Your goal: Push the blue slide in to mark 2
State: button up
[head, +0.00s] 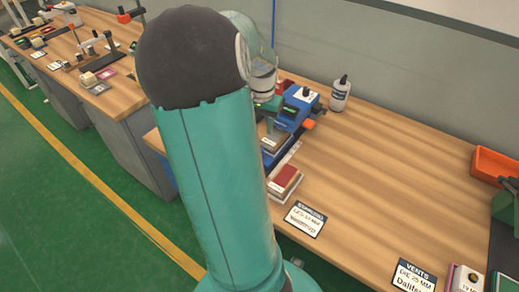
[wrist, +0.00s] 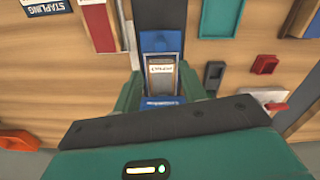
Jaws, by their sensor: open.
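A blue fixture (head: 296,112) stands on the wooden bench in the head view, partly hidden behind my arm. In the wrist view a blue part (wrist: 158,41) shows at the end of a dark channel. A brown block with a white label (wrist: 162,75) lies nearer, with more blue (wrist: 160,100) below it. I cannot tell which blue part is the slide, and I cannot read mark 2. My gripper (wrist: 160,86) is open, with green fingers on either side of the labelled block. I cannot tell whether they touch anything.
A red-topped block (head: 285,178) and a stapling card (head: 305,219) lie in front of the fixture. A bottle (head: 340,94) stands behind it. An orange bin (head: 494,164) is at the far right. The bench between is mostly clear.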

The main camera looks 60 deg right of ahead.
notch_tip(320, 180, down, 12)
jog(key=shift+f, duration=0.15)
dwell(0.3)
grip_shut()
